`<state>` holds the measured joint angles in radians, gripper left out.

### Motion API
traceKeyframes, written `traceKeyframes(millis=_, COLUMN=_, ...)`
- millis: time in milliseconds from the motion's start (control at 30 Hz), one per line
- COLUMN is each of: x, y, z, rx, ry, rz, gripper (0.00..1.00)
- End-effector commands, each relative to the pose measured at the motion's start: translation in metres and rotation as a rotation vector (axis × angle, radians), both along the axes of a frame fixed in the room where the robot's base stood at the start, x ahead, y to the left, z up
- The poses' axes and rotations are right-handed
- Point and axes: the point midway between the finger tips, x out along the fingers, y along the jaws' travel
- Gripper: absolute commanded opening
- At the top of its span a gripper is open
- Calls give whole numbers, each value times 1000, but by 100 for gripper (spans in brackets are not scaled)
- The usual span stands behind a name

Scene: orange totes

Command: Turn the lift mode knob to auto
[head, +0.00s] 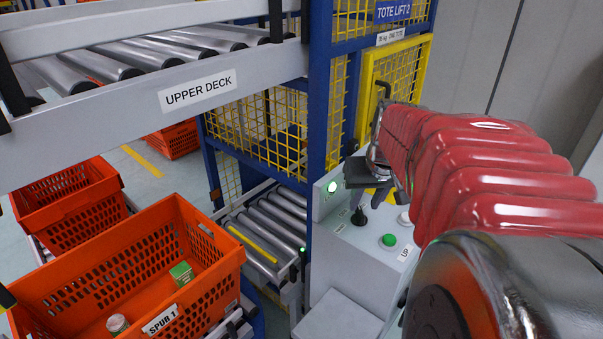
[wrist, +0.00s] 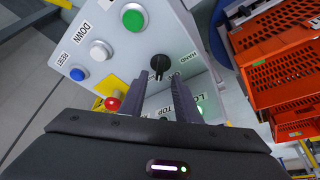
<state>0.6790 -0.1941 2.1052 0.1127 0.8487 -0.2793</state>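The lift mode knob, a small black selector knob (wrist: 159,65), is on the grey control panel (wrist: 185,35). A HAND label is beside it; another label by it is partly hidden by a finger, and I cannot read AUTO anywhere. In the head view the knob (head: 359,216) stands below my gripper (head: 367,194). In the wrist view my gripper (wrist: 159,84) is open, its two dark fingers apart. The knob shows just beyond and between the fingertips. I cannot tell whether either finger touches it.
A green button (wrist: 133,18), white button (wrist: 99,50), blue reset button (wrist: 77,74) and red button (wrist: 112,103) share the panel. A lit green lamp (head: 332,186) is near the blue post (head: 319,110). Orange totes (head: 130,260) stand left. The yellow mesh guard (head: 395,70) rises behind.

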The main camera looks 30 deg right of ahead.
Motion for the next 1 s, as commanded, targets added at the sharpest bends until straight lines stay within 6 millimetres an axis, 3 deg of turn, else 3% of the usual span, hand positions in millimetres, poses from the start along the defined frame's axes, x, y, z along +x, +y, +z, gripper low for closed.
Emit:
traceKeyframes(millis=300, x=-20, y=9, z=53, rx=-3, ry=-3, rz=-2, gripper=30)
traceKeyframes(millis=500, x=-29, y=14, z=78, rx=-1, ry=-2, rz=-1, gripper=30)
traceKeyframes(millis=1000, x=-32, y=16, z=85, rx=-1, ry=1, rz=1, gripper=30)
